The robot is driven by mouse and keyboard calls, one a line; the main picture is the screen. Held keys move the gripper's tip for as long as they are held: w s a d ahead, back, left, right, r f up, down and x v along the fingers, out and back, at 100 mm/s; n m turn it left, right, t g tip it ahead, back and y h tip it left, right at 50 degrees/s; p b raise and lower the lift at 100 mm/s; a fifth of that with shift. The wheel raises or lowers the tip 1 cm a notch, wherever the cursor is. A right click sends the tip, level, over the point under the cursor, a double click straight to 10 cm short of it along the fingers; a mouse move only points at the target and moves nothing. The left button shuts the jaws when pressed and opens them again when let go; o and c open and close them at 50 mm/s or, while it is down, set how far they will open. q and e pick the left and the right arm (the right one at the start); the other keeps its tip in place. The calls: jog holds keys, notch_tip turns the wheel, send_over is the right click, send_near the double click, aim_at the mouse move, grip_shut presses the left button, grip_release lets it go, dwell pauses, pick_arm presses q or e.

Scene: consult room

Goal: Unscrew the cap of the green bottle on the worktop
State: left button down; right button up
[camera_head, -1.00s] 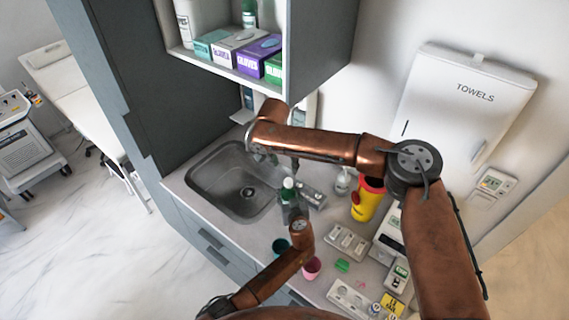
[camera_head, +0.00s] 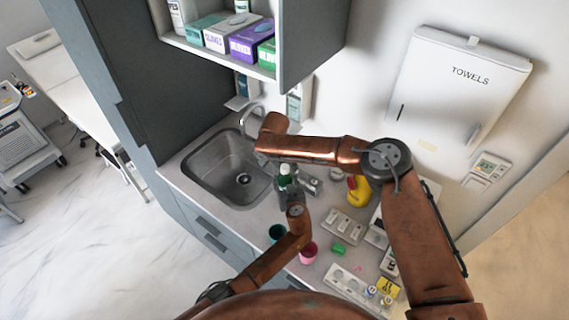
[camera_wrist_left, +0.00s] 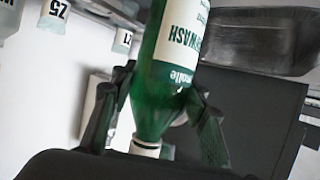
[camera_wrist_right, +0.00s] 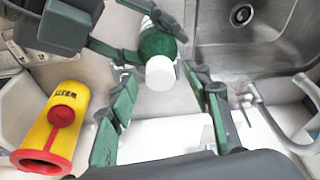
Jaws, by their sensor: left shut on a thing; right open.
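The green bottle (camera_head: 285,181) with its white cap (camera_head: 284,168) is at the front right of the sink. In the left wrist view its green body and white label (camera_wrist_left: 178,40) lie between the fingers of my left gripper (camera_wrist_left: 160,95), which is shut on it. In the right wrist view the bottle (camera_wrist_right: 157,42) is seen with its white cap (camera_wrist_right: 160,73) toward me. My right gripper (camera_wrist_right: 166,88) is open, its fingers on both sides of the cap's line, apart from it. In the head view the right gripper is mostly hidden by its arm.
The steel sink (camera_head: 215,178) and its tap (camera_head: 246,115) are beside the bottle. An open cupboard hangs above.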

jog(key=shift+d, duration=0.1)
jog(key=shift+c, duration=0.8)
grip_shut()
